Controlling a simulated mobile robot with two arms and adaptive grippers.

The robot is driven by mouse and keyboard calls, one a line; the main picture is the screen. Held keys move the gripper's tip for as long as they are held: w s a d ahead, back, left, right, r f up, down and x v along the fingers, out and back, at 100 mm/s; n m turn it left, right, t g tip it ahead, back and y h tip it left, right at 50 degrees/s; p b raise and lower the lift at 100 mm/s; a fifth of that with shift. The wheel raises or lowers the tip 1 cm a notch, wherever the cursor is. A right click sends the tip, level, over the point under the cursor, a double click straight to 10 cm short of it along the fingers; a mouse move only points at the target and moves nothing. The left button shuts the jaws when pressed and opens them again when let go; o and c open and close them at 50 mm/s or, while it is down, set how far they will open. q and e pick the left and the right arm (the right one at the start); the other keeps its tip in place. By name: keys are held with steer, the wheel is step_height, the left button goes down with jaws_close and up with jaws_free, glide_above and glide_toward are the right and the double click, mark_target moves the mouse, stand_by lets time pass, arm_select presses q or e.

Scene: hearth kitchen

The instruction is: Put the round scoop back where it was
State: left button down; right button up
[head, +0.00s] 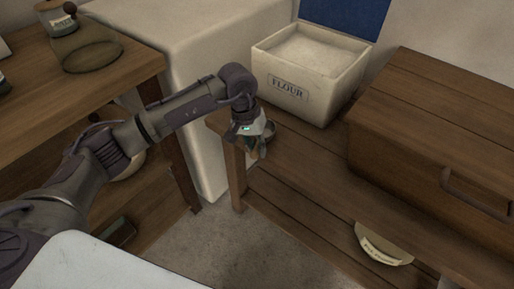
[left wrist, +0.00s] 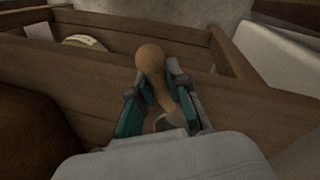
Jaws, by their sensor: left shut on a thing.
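My left gripper (head: 264,148) is at the left front corner of the wooden bench, in front of the flour bin. In the left wrist view the left gripper (left wrist: 156,98) is shut on the round scoop (left wrist: 152,62). A tan, wood-coloured rounded part of the scoop stands up between the fingers. A greyish rounded part shows lower down, partly hidden by the gripper. In the head view the scoop is mostly hidden by the gripper. My right gripper is not in view.
The white flour bin (head: 291,90), full of flour, stands on the wooden bench (head: 290,135). A wooden chest (head: 430,130) with a handle is to its right. A pale labelled container (head: 383,246) sits on the lower shelf. A wooden table (head: 125,75) with jars is at the left.

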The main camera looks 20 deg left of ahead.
arm_select(q)
steer(key=c, duration=1.1)
jaws_free()
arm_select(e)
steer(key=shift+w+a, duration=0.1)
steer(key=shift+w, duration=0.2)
arm_select(q)
steer(key=shift+r, duration=0.2)
steer(key=p+v, duration=0.1)
steer(key=v, duration=1.1)
steer(key=shift+p, duration=0.35)
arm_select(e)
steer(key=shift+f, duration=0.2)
arm_select(q)
steer(key=shift+d+f, duration=0.1)
